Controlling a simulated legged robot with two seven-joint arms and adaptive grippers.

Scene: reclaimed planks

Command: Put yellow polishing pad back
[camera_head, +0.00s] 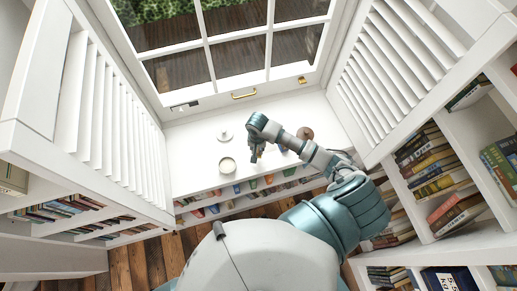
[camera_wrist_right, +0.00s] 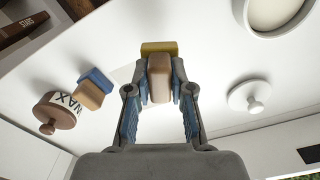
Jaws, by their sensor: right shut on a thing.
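The yellow polishing pad (camera_wrist_right: 158,47) has a tan block-shaped body and a yellow face. In the right wrist view my right gripper (camera_wrist_right: 160,76) is shut on the tan body, with the yellow face beyond the fingertips. In the head view the right gripper (camera_head: 256,157) is over the white window-seat top (camera_head: 195,150), with a small bit of yellow at its tip. Whether the pad touches the surface I cannot tell. A similar pad with a blue face (camera_wrist_right: 95,82) lies to the left in the wrist view. My left gripper is not in view.
A brown-lidded WAX tin (camera_wrist_right: 56,112) stands beside the blue pad. An open round pot (camera_head: 227,164) and a white knobbed lid (camera_head: 224,136) stand on the white top. Books (camera_head: 265,181) fill the shelf below. A louvred shutter (camera_head: 385,75) stands at right.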

